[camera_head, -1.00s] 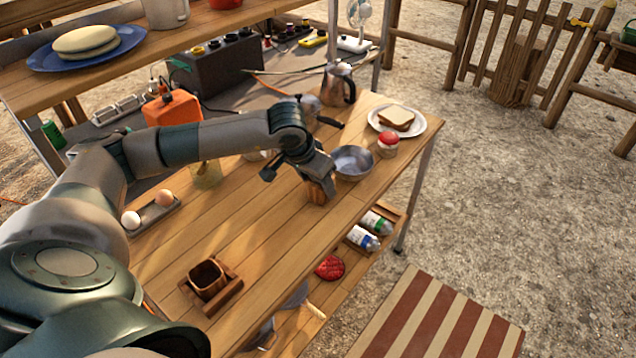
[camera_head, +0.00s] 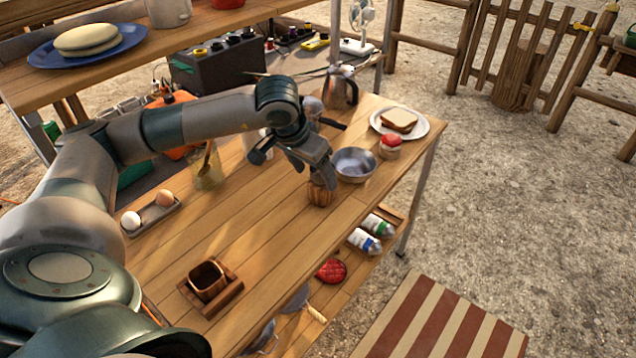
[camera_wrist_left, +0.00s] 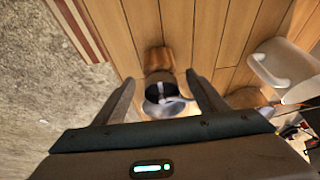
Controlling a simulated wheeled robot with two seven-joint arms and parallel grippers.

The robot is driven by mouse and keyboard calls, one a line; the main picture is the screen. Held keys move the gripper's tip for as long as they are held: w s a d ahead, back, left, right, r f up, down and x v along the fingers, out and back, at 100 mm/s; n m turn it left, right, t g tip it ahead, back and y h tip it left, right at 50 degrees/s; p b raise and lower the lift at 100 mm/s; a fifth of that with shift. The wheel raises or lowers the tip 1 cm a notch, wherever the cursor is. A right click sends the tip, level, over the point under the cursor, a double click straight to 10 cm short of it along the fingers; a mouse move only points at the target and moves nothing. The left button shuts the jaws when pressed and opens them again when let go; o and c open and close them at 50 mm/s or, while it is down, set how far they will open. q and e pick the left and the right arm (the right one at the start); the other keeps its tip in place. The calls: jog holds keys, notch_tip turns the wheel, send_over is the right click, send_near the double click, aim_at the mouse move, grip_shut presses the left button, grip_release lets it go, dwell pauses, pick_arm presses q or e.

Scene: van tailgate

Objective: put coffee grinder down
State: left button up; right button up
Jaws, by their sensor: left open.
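The coffee grinder (camera_head: 320,194) stands on the wooden table near its front edge, its brown wooden body showing below my left gripper (camera_head: 320,176). In the left wrist view the grinder (camera_wrist_left: 160,88) shows a wooden part and a grey metal top, between and beyond the two spread fingers (camera_wrist_left: 160,82). My left gripper is open, with no visible grip on the grinder. The gripper hides the grinder's top in the head view. My right gripper is in no view.
A metal bowl (camera_head: 354,164) stands close right of the grinder, with a red-lidded jar (camera_head: 390,147) and a plate of bread (camera_head: 424,127) beyond. A metal pot (camera_head: 340,90) stands behind. An egg tray (camera_head: 152,217) and a wooden holder (camera_head: 212,290) are nearer. Bare table lies left of the grinder.

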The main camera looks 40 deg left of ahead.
pick_arm(q)
jog(key=v, duration=0.6)
jog(key=shift+b, duration=0.45)
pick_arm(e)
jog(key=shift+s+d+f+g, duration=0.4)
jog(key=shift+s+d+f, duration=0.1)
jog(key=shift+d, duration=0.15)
pick_arm(q)
jog(key=shift+d, duration=0.1)
